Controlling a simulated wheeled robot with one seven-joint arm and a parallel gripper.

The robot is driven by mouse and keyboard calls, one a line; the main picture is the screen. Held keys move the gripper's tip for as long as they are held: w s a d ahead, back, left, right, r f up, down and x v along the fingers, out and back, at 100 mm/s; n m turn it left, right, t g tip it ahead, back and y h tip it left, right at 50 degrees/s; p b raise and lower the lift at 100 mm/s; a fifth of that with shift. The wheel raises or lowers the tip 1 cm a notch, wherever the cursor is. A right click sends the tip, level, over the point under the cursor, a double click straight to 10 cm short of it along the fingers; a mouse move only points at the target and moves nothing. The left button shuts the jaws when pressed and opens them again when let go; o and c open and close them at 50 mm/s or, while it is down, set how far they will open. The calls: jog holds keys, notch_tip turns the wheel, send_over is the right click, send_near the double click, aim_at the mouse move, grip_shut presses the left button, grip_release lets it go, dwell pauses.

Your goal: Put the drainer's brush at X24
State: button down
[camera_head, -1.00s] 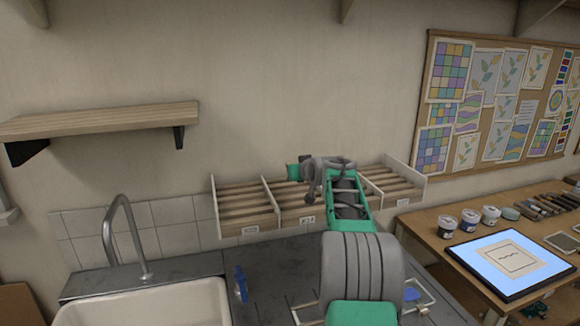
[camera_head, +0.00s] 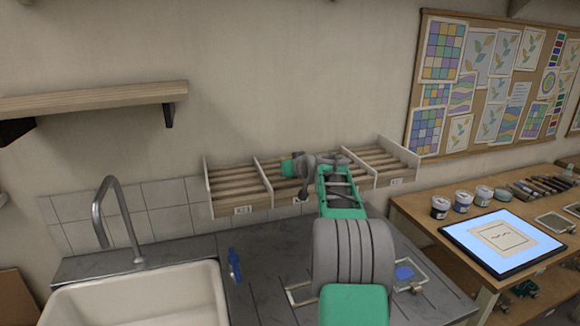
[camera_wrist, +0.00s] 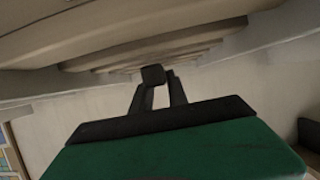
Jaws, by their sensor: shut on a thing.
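The slatted wooden rack (camera_head: 225,181) on the wall has three compartments, each with a small front label; I cannot read the labels surely. My gripper (camera_wrist: 157,82) is at the middle compartment, its jaws shut on a small dark thing (camera_wrist: 153,74). It is probably the brush, but little of it shows. Rack slats fill the top of the wrist view, close to the fingertips. In the head view my arm covers part of the middle compartment and hides the fingertips. A wire-framed drainer (camera_head: 296,300) on the counter is partly hidden behind my arm.
A blue bottle-like object (camera_head: 234,264) stands on the grey counter (camera_head: 270,262) beside the sink (camera_head: 140,302). A blue piece (camera_head: 404,272) lies right of my arm. Paint jars (camera_head: 440,206) and a lit tablet (camera_head: 503,245) occupy the right table. A wooden shelf (camera_head: 95,98) hangs upper left.

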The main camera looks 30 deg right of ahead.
jog(key=shift+f+b, duration=0.6)
dwell(0.5)
jog(key=shift+r, duration=0.1)
dwell(0.5)
jog(key=c, duration=1.2)
grip_release()
jog(key=shift+o, duration=0.3)
jog(key=o, duration=0.6)
jog(key=shift+c, duration=0.2)
jog(key=shift+r+p, duration=2.05)
jog(key=shift+r, duration=2)
